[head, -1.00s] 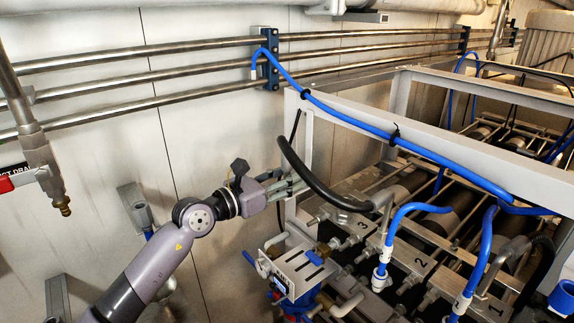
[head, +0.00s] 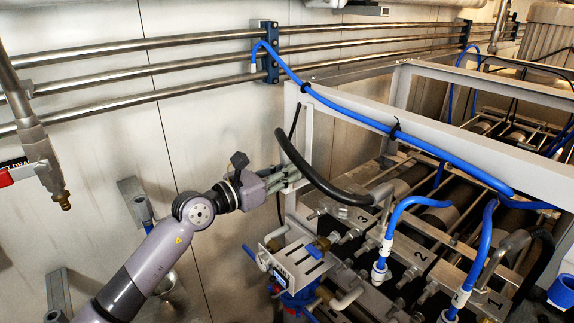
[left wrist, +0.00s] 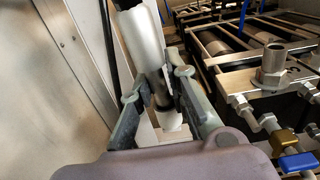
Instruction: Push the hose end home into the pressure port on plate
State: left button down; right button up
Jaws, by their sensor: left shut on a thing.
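My left gripper (head: 289,177) is beside the near left post of the rack in the head view. In the left wrist view its two fingers (left wrist: 155,95) are shut around a hose end (left wrist: 143,42), a pale metal sleeve on a black hose with a white tip below the fingers. The black hose (head: 318,180) also shows in the head view, curving to a grey elbow. Plate 3 (head: 365,216) bears a grey upright fitting, seen in the left wrist view (left wrist: 273,65) right of and apart from the hose end. I cannot tell whether this is the pressure port. My right gripper is out of view.
A white rack frame (head: 425,145) and a blue hose (head: 350,114) cross above the plates. A valve block (head: 292,262) with blue handles stands below my gripper. Metal pipes (head: 150,70) run along the wall. Blue hoses rise from the plates at right.

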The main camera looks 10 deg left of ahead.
pick_arm(q)
notch_tip(320, 180, up, 20)
jog(key=b, duration=0.4)
jog(key=c, duration=2.2)
grip_release()
grip_shut()
